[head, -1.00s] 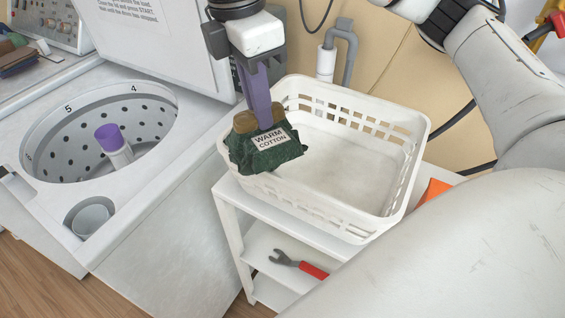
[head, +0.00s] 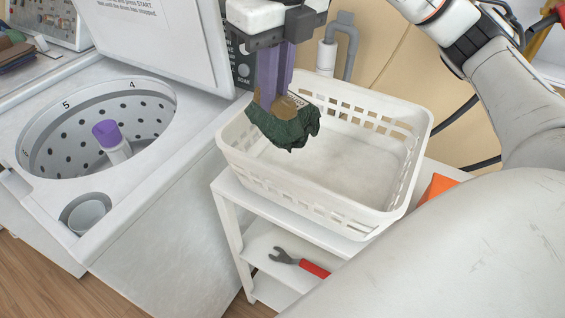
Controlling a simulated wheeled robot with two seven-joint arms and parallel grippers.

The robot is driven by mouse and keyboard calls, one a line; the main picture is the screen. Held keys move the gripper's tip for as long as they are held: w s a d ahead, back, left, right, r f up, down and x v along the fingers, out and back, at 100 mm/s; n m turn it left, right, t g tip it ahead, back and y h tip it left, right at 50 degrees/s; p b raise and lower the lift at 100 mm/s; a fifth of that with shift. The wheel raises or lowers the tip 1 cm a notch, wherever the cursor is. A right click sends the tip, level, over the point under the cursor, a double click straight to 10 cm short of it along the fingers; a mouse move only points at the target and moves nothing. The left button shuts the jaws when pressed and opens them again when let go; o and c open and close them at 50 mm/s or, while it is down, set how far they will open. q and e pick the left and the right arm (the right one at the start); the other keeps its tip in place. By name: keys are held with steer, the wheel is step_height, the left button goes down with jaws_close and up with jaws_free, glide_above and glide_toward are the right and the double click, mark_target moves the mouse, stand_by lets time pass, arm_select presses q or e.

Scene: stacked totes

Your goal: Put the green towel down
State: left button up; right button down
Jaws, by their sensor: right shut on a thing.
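The green towel (head: 288,127) is a dark green crumpled bundle in the head view, over the left end of the white laundry basket. My right gripper (head: 279,103) points down from above, with purple fingers and brownish tips shut on the towel. A white label on the towel is mostly hidden behind a finger. The towel hangs inside the basket's outline; how far it is above the basket floor I cannot tell. My left gripper is not in view.
The white basket (head: 300,196) is otherwise empty and stands on a white shelf cart (head: 228,218). An open washer drum (head: 75,135) with a purple-topped post (head: 106,133) is at left. A red-handled wrench (head: 300,263) lies on the lower shelf. An orange item (head: 437,187) is right of the basket.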

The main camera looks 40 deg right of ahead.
mark_target(279, 117)
steer(key=n, duration=0.2)
steer(key=shift+d+n, duration=0.25)
steer(key=shift+n, duration=0.05)
steer(key=shift+f+n+y, duration=0.1)
steer(key=shift+n+y, duration=0.2)
step_height(279, 117, down, 5)
steer(key=shift+d+f+b, duration=0.1)
steer(key=shift+f+b, duration=0.1)
steer(key=shift+b, duration=0.85)
steer(key=shift+f, duration=0.55)
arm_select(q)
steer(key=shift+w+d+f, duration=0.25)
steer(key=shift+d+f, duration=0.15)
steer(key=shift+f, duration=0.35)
arm_select(e)
step_height(279, 117, down, 3)
steer(key=shift+f, duration=0.1)
steer(key=shift+f, duration=0.1)
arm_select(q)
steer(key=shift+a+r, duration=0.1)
arm_select(e)
steer(key=shift+f, duration=0.5)
